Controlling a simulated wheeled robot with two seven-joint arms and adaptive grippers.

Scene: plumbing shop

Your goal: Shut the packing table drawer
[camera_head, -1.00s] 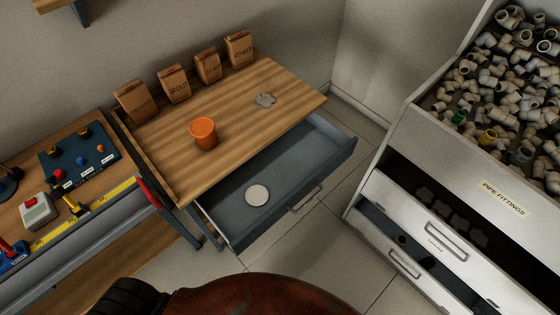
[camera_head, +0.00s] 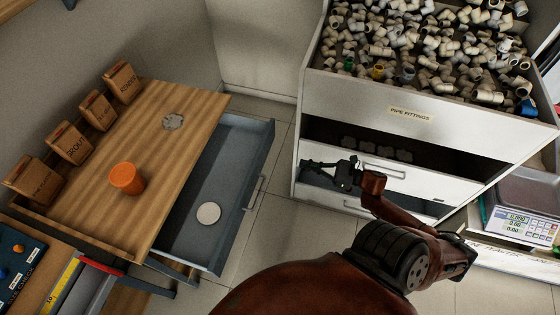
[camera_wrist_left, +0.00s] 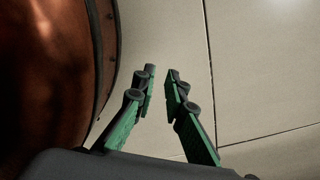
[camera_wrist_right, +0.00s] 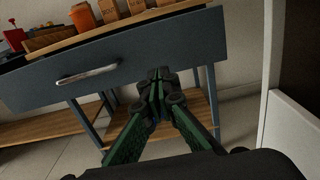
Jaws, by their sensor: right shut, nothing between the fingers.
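The packing table drawer (camera_head: 232,160) is grey and stands pulled out from under the wooden tabletop. A pale round disc (camera_head: 208,213) lies inside it. Its bar handle (camera_head: 255,193) is on the outer front. In the right wrist view the drawer front (camera_wrist_right: 180,52) and handle (camera_wrist_right: 88,75) face the camera. My right gripper (camera_head: 333,170) is shut and empty, apart from the drawer and right of it in the head view. Its fingertips (camera_wrist_right: 159,76) show before the drawer front's right part. My left gripper (camera_wrist_left: 162,75) is open and empty above the floor, outside the head view.
The packing table (camera_head: 165,100) bears an orange cup (camera_head: 127,179), a grey disc (camera_head: 173,121) and several brown bags (camera_head: 68,143). A white pipe-fittings cabinet (camera_head: 440,125) with a partly open drawer stands behind my right gripper. Floor (camera_head: 275,215) is clear between table and cabinet.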

